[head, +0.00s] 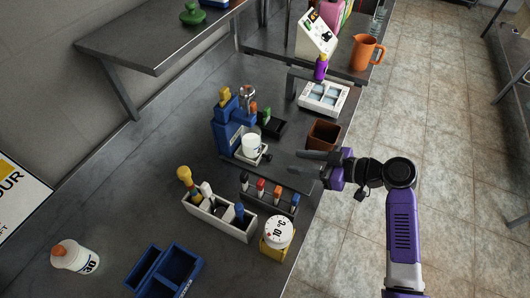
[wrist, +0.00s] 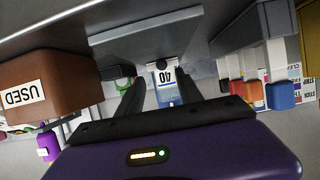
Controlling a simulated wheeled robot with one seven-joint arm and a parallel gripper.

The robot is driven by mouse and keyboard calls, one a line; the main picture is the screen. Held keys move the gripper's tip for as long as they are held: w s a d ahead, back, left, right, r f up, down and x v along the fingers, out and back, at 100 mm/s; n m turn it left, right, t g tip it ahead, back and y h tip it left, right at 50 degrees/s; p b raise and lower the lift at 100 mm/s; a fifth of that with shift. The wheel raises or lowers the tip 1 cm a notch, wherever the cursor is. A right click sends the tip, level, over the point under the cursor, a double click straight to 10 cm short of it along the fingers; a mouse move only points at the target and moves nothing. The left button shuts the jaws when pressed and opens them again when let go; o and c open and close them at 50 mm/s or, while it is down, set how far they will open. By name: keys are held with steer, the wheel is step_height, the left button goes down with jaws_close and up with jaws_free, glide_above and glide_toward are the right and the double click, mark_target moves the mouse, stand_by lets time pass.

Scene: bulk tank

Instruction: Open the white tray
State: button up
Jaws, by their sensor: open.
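A shallow white tray (head: 324,97) with pale blue sections sits on the bench, towards its far end. A longer white tray (head: 223,222) nearer the front holds upright bottles and tools. I cannot tell which one the task names. My gripper (head: 309,164) reaches in from the right over the bench edge, its fingers apart and empty. It is apart from both trays in the head view. In the wrist view its dark fingers (wrist: 158,92) frame a white part marked 40 (wrist: 163,75) with blue around it, farther off.
A brown bin (head: 323,134), marked USED in the wrist view (wrist: 50,85), stands beside my gripper. A blue stand (head: 229,132) with a white cup (head: 251,145) is left of it. A rack of colour-capped bottles (head: 268,192) and a white dial (head: 278,233) stand nearer the front.

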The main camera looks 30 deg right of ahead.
mark_target(271, 158)
steer(key=shift+w+a, duration=0.5)
steer(key=shift+w, duration=0.05)
steer(key=p+x, duration=0.1)
steer(key=x, duration=0.5)
steer(key=shift+w+a+f+p, duration=0.2)
steer(key=shift+w+a+p, duration=0.05)
steer(key=shift+a+p, duration=0.1)
steer(key=shift+d, duration=0.1)
steer(key=shift+c, duration=0.2)
jaws_close()
stand_by(0.5)
